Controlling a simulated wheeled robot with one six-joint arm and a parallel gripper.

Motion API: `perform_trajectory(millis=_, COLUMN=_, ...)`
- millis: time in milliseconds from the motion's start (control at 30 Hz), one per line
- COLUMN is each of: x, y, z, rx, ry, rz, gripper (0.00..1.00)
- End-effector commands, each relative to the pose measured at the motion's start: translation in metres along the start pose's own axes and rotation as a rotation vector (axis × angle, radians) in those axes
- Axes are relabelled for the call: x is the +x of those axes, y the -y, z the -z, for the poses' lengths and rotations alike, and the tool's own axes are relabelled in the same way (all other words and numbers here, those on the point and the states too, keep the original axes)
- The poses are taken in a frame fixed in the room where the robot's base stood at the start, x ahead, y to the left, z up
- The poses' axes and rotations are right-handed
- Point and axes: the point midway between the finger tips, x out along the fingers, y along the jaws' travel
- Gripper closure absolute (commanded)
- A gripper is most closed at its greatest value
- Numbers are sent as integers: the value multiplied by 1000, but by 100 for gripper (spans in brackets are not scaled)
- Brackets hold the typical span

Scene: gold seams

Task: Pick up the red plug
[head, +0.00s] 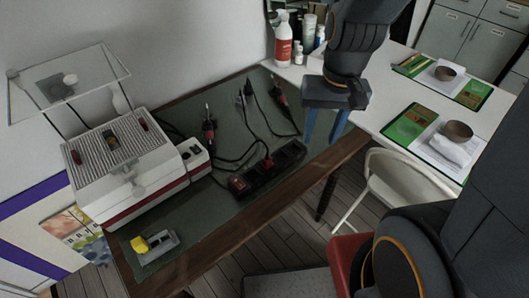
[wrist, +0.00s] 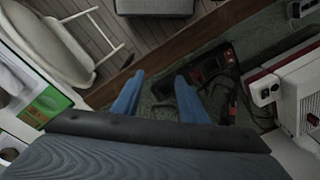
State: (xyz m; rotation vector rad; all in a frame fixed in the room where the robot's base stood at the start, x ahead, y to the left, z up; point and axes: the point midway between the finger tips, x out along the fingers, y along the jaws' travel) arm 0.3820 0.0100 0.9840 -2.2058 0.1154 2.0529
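The red plug (head: 267,163) appears to sit in the dark power strip (head: 289,156) on the green mat, with a dark cable by it. The strip also has a red part, perhaps a switch, at its left end. In the wrist view the power strip (wrist: 212,64) lies right of the fingers, with red spots on it; I cannot tell which one is the plug. My gripper (head: 322,136) has blue fingers spread apart and empty, above and to the right of the strip. In the wrist view my gripper (wrist: 160,80) also shows open with nothing between the fingers.
A white machine (head: 128,165) with a raised clear panel stands left. Red-handled tools (head: 208,130) and cables lie on the mat (head: 205,215). A yellow-and-grey object (head: 155,244) is at the front. A spray bottle (head: 283,40) stands behind; a white chair (head: 405,178) is right.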

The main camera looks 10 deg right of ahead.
Motion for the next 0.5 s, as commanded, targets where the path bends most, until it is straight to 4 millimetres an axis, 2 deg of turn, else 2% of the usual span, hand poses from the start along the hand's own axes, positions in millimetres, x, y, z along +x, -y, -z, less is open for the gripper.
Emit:
perform_trajectory(millis=33, x=16, y=8, z=9, rx=87, ry=40, rz=14, gripper=61)
perform_trajectory(millis=200, x=54, y=47, z=38, rx=456, ry=209, rz=66, gripper=61)
perform_trajectory(millis=333, x=75, y=78, z=54, rx=675, ry=328, rz=88, gripper=61)
perform_trajectory(millis=500, x=87, y=99, z=63, rx=818, ry=412, rz=96, gripper=61)
